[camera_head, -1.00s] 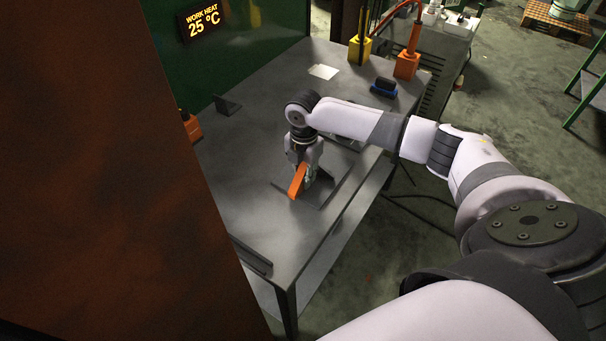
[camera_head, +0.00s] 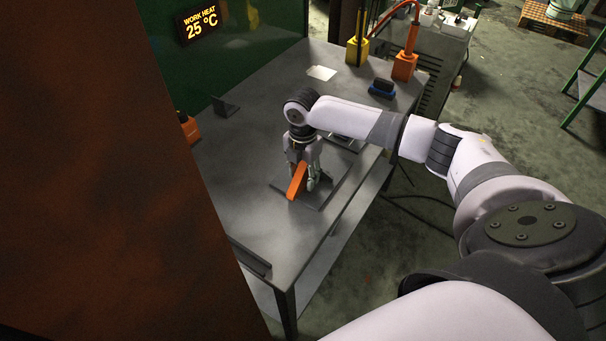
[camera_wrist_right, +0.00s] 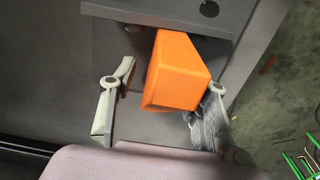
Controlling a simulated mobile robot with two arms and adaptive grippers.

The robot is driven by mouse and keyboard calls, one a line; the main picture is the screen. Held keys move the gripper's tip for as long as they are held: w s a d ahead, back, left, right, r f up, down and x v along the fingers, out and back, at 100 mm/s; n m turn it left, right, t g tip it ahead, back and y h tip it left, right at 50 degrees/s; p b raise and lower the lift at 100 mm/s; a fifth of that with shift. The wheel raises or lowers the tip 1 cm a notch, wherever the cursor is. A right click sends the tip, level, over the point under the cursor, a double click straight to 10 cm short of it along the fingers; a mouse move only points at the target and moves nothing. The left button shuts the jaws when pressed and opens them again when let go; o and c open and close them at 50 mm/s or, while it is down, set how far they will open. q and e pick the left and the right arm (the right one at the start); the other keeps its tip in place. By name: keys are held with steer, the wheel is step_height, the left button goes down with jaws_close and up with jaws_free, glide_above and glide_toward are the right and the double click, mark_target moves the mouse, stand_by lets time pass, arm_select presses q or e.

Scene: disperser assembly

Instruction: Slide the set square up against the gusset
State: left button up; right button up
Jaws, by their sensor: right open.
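The orange set square (camera_head: 297,181) stands on a dark plate (camera_head: 283,184) near the table's front edge. My right gripper (camera_head: 302,180) is above it, pointing down, open, with its fingers apart. In the right wrist view the orange set square (camera_wrist_right: 178,78) sits between the two fingers (camera_wrist_right: 160,95), nearer the right one. A gap shows to the left finger. Its far end meets or passes beneath a grey plate (camera_wrist_right: 125,13), which looks like the gusset; whether they touch is unclear. My left gripper is not in view.
The grey table (camera_head: 245,165) has a small dark bracket (camera_head: 226,107) at the back and a dark rail (camera_head: 250,258) at the front left. Yellow (camera_head: 359,50) and orange (camera_head: 404,66) blocks stand at the far end. A large rusty panel (camera_head: 110,200) hides the left side.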

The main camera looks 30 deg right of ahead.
mark_target(303, 165)
step_height(303, 165, up, 11)
steer(key=shift+r, duration=0.15)
